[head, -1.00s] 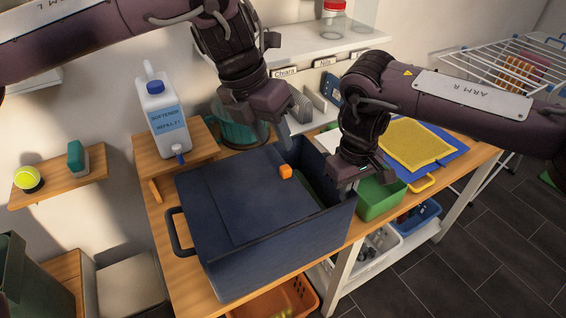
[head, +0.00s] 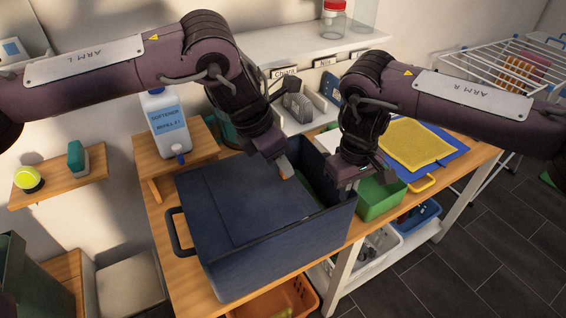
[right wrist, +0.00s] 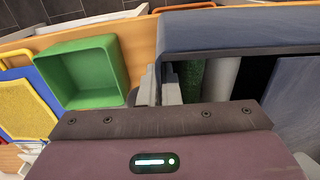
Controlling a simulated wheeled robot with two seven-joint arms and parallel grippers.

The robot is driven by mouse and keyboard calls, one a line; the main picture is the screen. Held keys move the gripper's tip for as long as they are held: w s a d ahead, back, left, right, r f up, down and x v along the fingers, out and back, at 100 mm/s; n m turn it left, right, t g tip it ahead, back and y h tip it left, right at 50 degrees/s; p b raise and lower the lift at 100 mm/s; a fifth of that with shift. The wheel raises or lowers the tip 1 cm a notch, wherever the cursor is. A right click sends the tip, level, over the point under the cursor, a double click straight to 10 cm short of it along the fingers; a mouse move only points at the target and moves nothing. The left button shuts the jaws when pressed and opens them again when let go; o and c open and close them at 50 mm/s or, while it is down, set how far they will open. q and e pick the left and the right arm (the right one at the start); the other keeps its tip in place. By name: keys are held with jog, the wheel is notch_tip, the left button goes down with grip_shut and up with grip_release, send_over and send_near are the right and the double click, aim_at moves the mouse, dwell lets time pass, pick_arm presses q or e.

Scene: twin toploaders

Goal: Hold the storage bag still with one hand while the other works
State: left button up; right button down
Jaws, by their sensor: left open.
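The storage bag (head: 285,252) is a dark blue box-like bag on the wooden table. Its flap (head: 232,196) covers the left part of the top, and the right part is open. My right gripper (head: 345,186) is at the bag's right rim. In the right wrist view its fingers (right wrist: 160,86) sit on both sides of the bag's wall (right wrist: 240,32), shut on it. Green and grey contents (right wrist: 205,78) show inside.
A green bin (head: 380,194) stands close right of the bag, beside a yellow cloth (head: 416,145) on a blue board. A softener jug (head: 168,122) stands on a wooden stand behind left. A shelf with name labels (head: 284,71) is behind.

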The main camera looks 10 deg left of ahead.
pick_arm(q)
jog(key=shift+x, duration=1.25)
grip_shut()
